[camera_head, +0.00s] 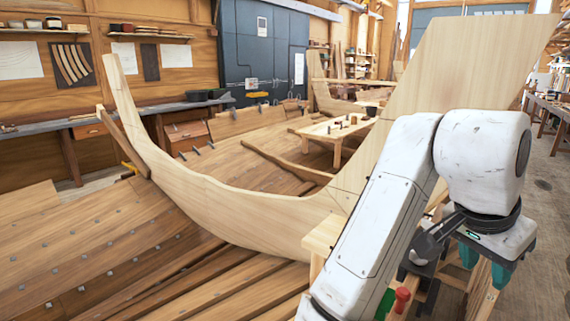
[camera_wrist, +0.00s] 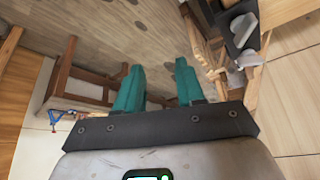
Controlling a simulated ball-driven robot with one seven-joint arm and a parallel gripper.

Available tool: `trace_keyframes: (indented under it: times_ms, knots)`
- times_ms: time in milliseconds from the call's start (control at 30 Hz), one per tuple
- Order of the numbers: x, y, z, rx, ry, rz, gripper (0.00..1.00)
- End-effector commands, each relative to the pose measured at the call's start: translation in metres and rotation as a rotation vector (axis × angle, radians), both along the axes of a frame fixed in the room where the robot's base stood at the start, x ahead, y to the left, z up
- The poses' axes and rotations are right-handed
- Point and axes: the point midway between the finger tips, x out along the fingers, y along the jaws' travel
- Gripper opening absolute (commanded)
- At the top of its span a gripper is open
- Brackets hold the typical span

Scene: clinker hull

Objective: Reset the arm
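My gripper (camera_head: 487,272) shows at the right of the head view, at the end of my white arm, with its teal fingers pointing down. In the wrist view my gripper (camera_wrist: 158,66) has its two teal fingers apart, with nothing between them and the floor showing beyond. My arm is bent, with a large rounded white joint above the gripper. It stands in front of the tall pale plank of the hull (camera_head: 465,65). No object is held.
A curved wooden hull timber (camera_head: 215,200) crosses the middle. Red-handled (camera_head: 402,298) and green-handled tools lie close below my gripper. A low table (camera_head: 335,128) stands further back. The wrist view shows a wooden stand (camera_wrist: 75,75), a blue clamp (camera_wrist: 57,117) and open floor (camera_wrist: 120,30).

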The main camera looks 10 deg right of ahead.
Motion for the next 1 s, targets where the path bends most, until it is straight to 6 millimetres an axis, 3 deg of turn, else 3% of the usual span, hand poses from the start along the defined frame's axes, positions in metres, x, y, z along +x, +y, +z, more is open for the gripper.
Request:
trace_keyframes:
  times_ms: [267,467,767,1000]
  knots:
    - [0.003,-0.018,-0.027,-0.095,0.015,0.086,0.38]
    - [0.004,-0.034,-0.062,-0.189,0.050,0.220,0.38]
    - [-0.006,-0.044,-0.149,-0.272,0.153,0.544,0.38]
    - [-0.039,-0.027,-0.234,-0.213,0.245,0.826,0.38]
